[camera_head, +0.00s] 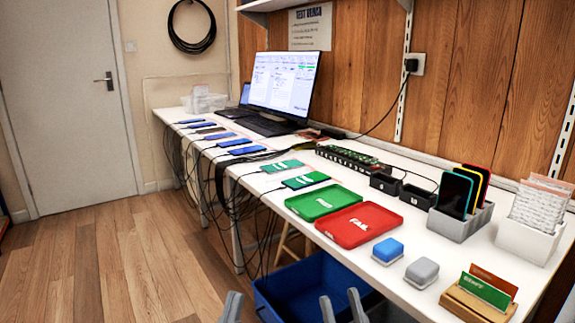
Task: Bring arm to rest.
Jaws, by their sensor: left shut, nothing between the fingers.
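My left gripper (232,306) shows at the bottom edge of the head view, left of the blue bin. Its fingertips are together with nothing between them. My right gripper (342,307) is at the bottom edge, further right. Its two grey fingertips stand apart, with nothing seen between them. Both are below and in front of the white bench (262,197), clear of its top. The rest of both arms is out of view.
On the bench are a green tray (324,202), a red FAIL tray (358,225), blue (388,250) and grey (422,272) blocks, a phone rack (459,222) and several cabled phones. A blue bin (300,285) stands on the floor below. The floor at left is free.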

